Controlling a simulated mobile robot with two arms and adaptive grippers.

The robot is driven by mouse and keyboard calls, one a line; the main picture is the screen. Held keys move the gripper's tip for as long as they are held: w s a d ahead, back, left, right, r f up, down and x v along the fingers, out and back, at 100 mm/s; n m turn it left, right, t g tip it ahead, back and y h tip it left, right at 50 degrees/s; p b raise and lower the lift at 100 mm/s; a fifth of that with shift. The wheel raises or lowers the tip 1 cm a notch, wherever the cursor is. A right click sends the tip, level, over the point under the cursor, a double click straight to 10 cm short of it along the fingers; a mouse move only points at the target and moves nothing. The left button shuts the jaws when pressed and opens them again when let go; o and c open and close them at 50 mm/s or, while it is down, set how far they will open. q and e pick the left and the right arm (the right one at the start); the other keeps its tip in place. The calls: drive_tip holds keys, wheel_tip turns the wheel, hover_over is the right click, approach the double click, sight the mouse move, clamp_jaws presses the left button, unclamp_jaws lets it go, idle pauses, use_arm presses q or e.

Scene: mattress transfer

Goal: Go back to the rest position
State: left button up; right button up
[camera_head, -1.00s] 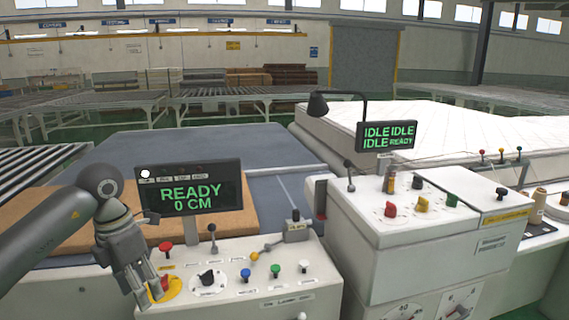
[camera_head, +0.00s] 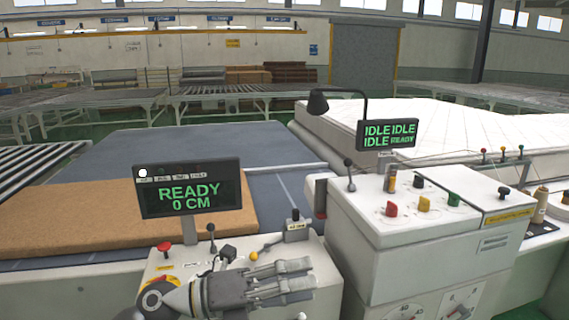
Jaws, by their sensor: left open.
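My left gripper (camera_head: 308,274) is low in the head view, in front of the left control panel (camera_head: 305,250). Its fingers point right and are open, with nothing seen between them. The gripper and wrist hide much of the panel's lower part, including most of its coloured knobs. I cannot tell whether the gripper touches the panel. A red button (camera_head: 164,246) and a black-handled lever (camera_head: 211,238) show behind it. The display (camera_head: 190,188) above reads READY 0 CM. My right gripper is not in view.
A tan mattress slab (camera_head: 75,215) lies on the grey-blue table (camera_head: 215,145) at left. At right stand a white control box (camera_head: 400,245) with coloured knobs, an IDLE/READY display (camera_head: 388,134) and a white quilted mattress (camera_head: 470,130). Roller conveyors (camera_head: 220,92) run behind.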

use_arm(q)
drive_tip(key=w+a+f+n+t+y, duration=0.1)
drive_tip(key=w+a+n+t+y, duration=0.35)
drive_tip(key=n+t, duration=0.6)
drive_tip(key=w+a+n+t+y, duration=0.1)
drive_tip(key=a+n+t+y, duration=0.5)
drive_tip(key=n, duration=0.7)
drive_tip(key=s+a+f+n+g+y, duration=0.2)
drive_tip(key=a+f+n+y, duration=0.25)
drive_tip(key=f, duration=0.35)
drive_tip(key=s+a+f+n+g+y, duration=0.2)
drive_tip(key=a+f+n+y, duration=0.25)
drive_tip(key=f+n, duration=0.2)
drive_tip(key=s+a+f+n+g, duration=0.2)
drive_tip(key=s+f+g, duration=0.4)
drive_tip(key=s+f, duration=0.45)
drive_tip(key=s+a+f+n+g, duration=0.15)
drive_tip(key=s+f+g, duration=0.5)
drive_tip(key=s, duration=0.75)
wheel_tip(320, 180, down, 28)
drive_tip(key=s, duration=0.2)
drive_tip(key=s+a+f+g, duration=0.2)
drive_tip(key=s+f, duration=1.3)
drive_tip(key=shift+s+a+h, duration=0.25)
drive_tip(key=shift+s+h, duration=0.1)
drive_tip(key=shift+s, duration=0.05)
